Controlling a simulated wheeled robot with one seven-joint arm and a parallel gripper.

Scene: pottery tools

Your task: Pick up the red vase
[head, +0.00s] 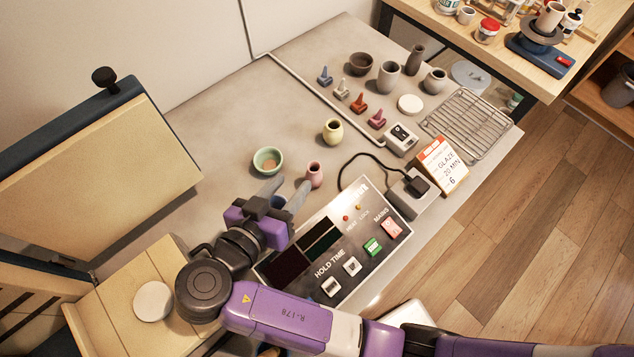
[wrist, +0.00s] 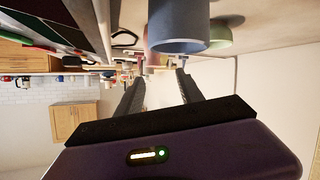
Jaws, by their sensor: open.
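The red vase (head: 315,174) looks small and pinkish-red with a narrow neck. It stands upright on the grey table, just beyond and to the right of my fingertips in the head view. My gripper (head: 287,190) is open and empty, with its two fingers apart and pointing toward the vase area. In the wrist view the open fingers (wrist: 160,74) stretch forward with nothing between them. A pinkish thing (wrist: 154,60) shows partly behind a blue-grey cylinder there; I cannot tell surely that it is the vase.
The blue-grey cylinder (wrist: 180,28) is close to the fingers. A green bowl (head: 267,160) stands left of the vase, a yellow vase (head: 333,131) behind it. A control panel (head: 325,245) lies in front, with a black cable (head: 365,158) to the right.

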